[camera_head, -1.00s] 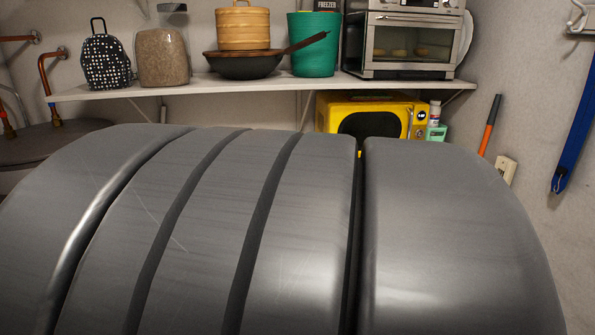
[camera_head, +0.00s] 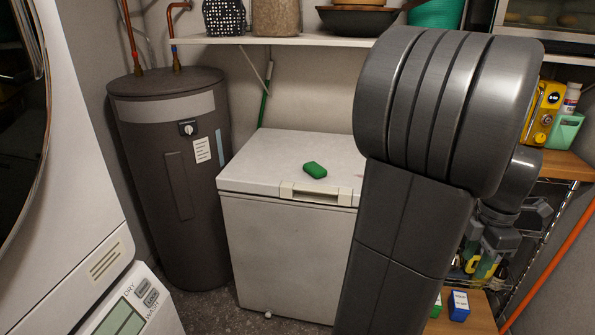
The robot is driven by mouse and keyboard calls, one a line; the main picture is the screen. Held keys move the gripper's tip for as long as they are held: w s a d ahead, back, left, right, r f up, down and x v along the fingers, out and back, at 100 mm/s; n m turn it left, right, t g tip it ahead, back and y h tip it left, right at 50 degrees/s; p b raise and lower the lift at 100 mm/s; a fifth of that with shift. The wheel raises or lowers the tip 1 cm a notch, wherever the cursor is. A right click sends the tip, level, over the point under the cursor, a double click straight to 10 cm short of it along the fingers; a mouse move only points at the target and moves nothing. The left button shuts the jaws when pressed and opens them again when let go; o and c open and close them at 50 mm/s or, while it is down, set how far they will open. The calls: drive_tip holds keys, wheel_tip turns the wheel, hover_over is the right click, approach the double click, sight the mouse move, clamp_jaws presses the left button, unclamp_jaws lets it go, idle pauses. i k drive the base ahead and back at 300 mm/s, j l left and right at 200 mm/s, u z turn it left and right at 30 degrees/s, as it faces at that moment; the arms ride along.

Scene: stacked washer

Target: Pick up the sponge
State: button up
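A small green block (camera_head: 315,170), which looks like the sponge, lies on the white lid of a chest freezer (camera_head: 285,163), near its front edge and handle. Nothing covers it. My gripper (camera_head: 490,243) seems to be the dark grey part at the lower right, past my thick grey arm. It is well to the right of the freezer and away from the sponge. Its fingers are small and confused with the shelf behind, so I cannot tell whether they are open or hold anything.
A dark water heater (camera_head: 180,190) stands left of the freezer, and a white washer (camera_head: 75,200) fills the left edge. A wall shelf (camera_head: 280,41) with pots hangs above. A rack (camera_head: 567,165) with several items stands at right. The freezer's right side is hidden by my arm.

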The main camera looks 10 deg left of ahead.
sight(315, 170)
drive_tip(key=i+j+u, duration=0.15)
drive_tip(key=i+u, duration=0.75)
drive_tip(key=u, duration=0.15)
drive_tip(key=i+l, duration=0.1)
drive_tip(key=i, duration=0.3)
drive_tip(key=i+l, duration=0.1)
drive_tip(key=i, duration=0.25)
